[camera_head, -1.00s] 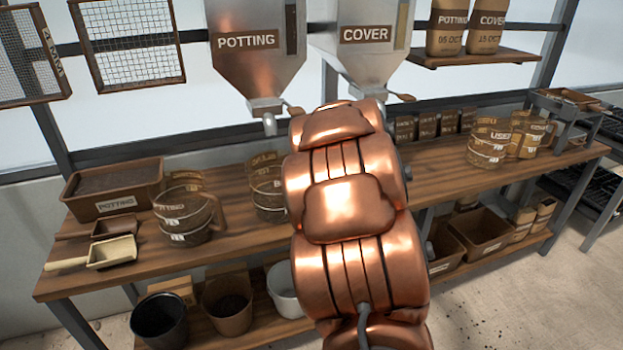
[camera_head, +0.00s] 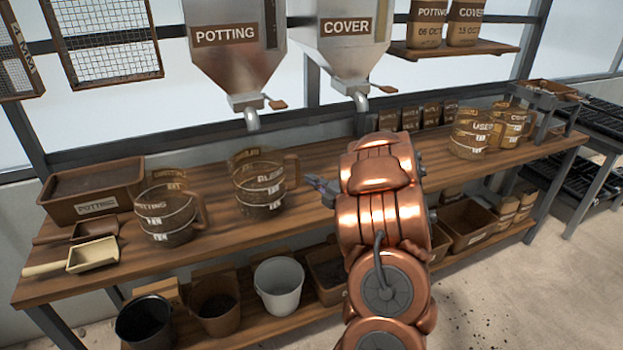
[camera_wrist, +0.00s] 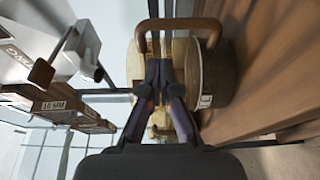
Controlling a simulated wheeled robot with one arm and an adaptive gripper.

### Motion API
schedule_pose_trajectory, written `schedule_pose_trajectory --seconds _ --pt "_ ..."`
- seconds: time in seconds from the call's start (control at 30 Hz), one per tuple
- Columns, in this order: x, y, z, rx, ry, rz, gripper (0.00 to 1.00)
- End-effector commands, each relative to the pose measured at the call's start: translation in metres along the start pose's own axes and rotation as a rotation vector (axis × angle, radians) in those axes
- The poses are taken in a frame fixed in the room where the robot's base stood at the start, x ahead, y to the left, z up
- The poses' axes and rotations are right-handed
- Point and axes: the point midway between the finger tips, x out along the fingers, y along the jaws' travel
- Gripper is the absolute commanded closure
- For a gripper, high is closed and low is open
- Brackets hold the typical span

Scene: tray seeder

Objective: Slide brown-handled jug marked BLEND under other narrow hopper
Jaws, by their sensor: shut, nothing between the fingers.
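The jug marked BLEND (camera_head: 260,192) stands upright on the bench, below and in front of the spout of the hopper marked POTTING (camera_head: 238,62). Its brown handle (camera_head: 293,170) faces right. The hopper marked COVER (camera_head: 342,58) hangs to the right, its spout (camera_head: 360,101) above the bench; my arm hides part of the bench below. My gripper (camera_head: 315,183) is just right of the BLEND jug, apart from its handle. In the wrist view my shut, empty fingers (camera_wrist: 160,75) point towards a jug (camera_wrist: 212,85) with a brown handle (camera_wrist: 180,24); its name is unreadable there.
More jugs (camera_head: 472,133) stand at the right. Small packets (camera_head: 412,119) line the back. Bench between BLEND and my arm is clear.

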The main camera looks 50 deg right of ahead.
Motion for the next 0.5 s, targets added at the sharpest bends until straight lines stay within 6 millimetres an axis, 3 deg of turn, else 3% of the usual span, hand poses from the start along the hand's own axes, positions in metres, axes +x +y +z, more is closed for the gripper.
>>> schedule_pose_trajectory --seconds 0.3,0.5 --pt "0.052 0.003 -0.002 0.002 0.003 0.003 1.00" --pt "0.072 0.002 -0.001 0.002 -0.001 0.000 1.00"
